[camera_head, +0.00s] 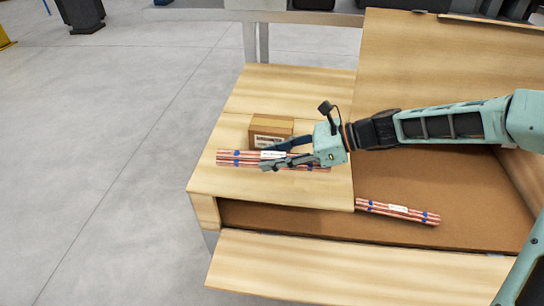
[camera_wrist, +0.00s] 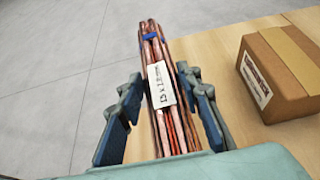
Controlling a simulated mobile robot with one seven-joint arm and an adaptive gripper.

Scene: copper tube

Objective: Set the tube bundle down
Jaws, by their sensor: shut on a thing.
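A bundle of copper tubes (camera_head: 238,158) with blue bands and a white label is at the wooden table (camera_head: 230,183), in front of a small cardboard box. My gripper (camera_head: 275,158) reaches it from the right, with its fingers at the bundle's middle. In the wrist view the bundle (camera_wrist: 152,48) runs lengthwise between the two fingers of my gripper (camera_wrist: 162,100), which is shut on it. I cannot tell whether the bundle touches the tabletop. A second tube bundle (camera_head: 398,211) lies in the brown-floored wooden crate (camera_head: 380,263) to the right.
The cardboard box (camera_head: 271,130) stands just behind the held bundle; it also shows in the wrist view (camera_wrist: 280,72), right of the fingers. The table's back part is clear. Grey floor lies beyond the table's left edge.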

